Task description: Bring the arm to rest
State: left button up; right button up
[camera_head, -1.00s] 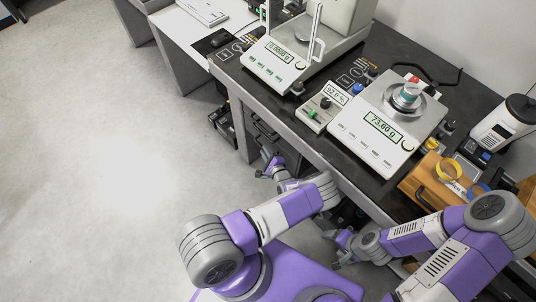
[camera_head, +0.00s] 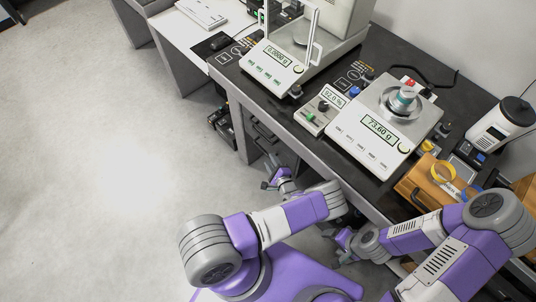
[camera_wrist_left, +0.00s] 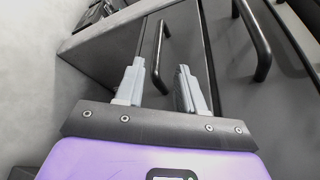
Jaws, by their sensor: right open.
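My left gripper (camera_head: 270,184) hangs beside the front of the weighing table, below its top edge. In the left wrist view its two grey fingers (camera_wrist_left: 160,88) stand apart with nothing between them, in front of dark cabinet fronts with bar handles. My right gripper (camera_head: 343,244) is low in front of the table, close to my base, and is open. Its fingertips are small in the head view and partly hidden by the arm. Neither gripper touches any object that I can see.
The dark table (camera_head: 308,155) bears a balance (camera_head: 272,70) at the left, a small meter (camera_head: 319,113), and a balance (camera_head: 357,146) reading 73.60 g with a small jar (camera_head: 404,97) on its pan. A wooden block (camera_head: 420,187) sits at the right. The left floor is clear.

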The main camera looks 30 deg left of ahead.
pick_arm(q)
jog(key=shift+v, duration=0.95)
jog(key=s+f+n+g+h+p, duration=0.1)
jog(key=s+n+g+h, duration=0.15)
jog(key=s+g, duration=0.55)
jog(key=s+f+n+g+h, duration=0.2)
jog(key=s+n+g, duration=0.2)
jog(key=s, duration=0.7)
jog(key=s+d+r+n+g+h+p, duration=0.1)
jog(key=s+d+r+n+h, duration=0.15)
jog(key=d+h, duration=0.3)
jog(key=s+d+r+n+g+h, duration=0.1)
jog(key=s+d+r+n+h, duration=0.2)
jog(key=d, duration=0.4)
jog(key=w+d+r+n+t+h, duration=0.2)
jog(key=w+r+n+t+h, duration=0.1)
jog(key=r, duration=0.5)
jog(key=w+n+t, duration=0.1)
jog(key=w+t, duration=0.1)
jog(key=w, duration=0.1)
jog(key=shift+r+h+p, duration=0.35)
jog(key=shift+h, duration=0.05)
